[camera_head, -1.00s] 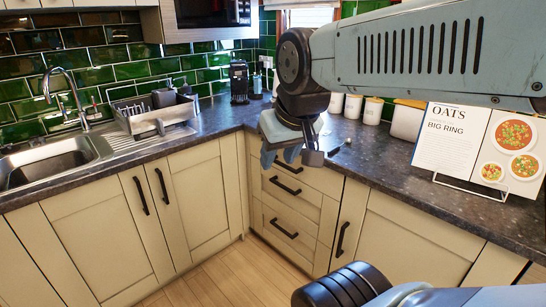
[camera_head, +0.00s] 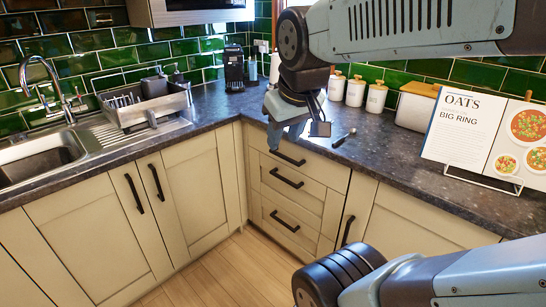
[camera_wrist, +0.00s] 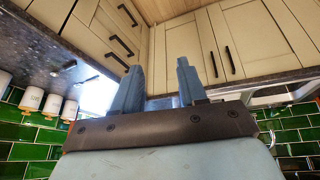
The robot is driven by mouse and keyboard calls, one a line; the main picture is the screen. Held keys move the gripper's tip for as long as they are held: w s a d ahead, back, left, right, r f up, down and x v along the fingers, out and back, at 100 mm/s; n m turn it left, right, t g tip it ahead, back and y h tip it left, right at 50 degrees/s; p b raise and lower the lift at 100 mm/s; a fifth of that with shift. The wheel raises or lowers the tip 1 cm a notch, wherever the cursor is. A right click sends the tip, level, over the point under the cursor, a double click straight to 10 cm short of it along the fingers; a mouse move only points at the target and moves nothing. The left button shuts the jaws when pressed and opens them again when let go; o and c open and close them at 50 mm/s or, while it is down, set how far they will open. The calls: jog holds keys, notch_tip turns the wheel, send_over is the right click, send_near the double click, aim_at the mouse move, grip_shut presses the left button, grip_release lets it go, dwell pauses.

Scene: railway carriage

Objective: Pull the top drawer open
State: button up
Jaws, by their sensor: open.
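The top drawer (camera_head: 322,168) is the upper front in the cream drawer stack right of the corner, and it is shut flush. Its black bar handle (camera_head: 288,158) also shows in the wrist view (camera_wrist: 118,61), which sees the cabinets upside down. My gripper (camera_head: 285,138) hangs in front of the worktop edge, just above the top drawer's handle in the head view. Its two blue fingers are spread apart and empty in the wrist view (camera_wrist: 158,85). The handle shows left of the fingers there, apart from them. My gripper hides part of the drawer's upper left.
Lower drawers with black handles (camera_head: 286,178) sit beneath. The dark worktop (camera_head: 375,150) holds a spoon-like utensil (camera_head: 343,137), white canisters (camera_head: 356,91) and a recipe book (camera_head: 480,135). A dish rack (camera_head: 145,105) stands by the sink. Wooden floor (camera_head: 225,275) is free below.

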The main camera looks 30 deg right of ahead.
jog(key=w+d+f+n+g+h, duration=0.2)
jog(key=w+d+f+n, duration=0.15)
jog(key=w, duration=0.25)
jog(key=w+d+f+n+g+h, duration=0.1)
jog(key=w+d+f+n+g, duration=0.1)
jog(key=w+d+f+n, duration=0.3)
jog(key=n+t+h, duration=0.5)
jog(key=n+h, duration=0.9)
jog(key=n, duration=1.6)
send_near(284, 158)
jog(key=x, duration=1)
jog(key=shift+w+d+f, duration=0.25)
jog(key=shift+d, duration=0.05)
grip_shut()
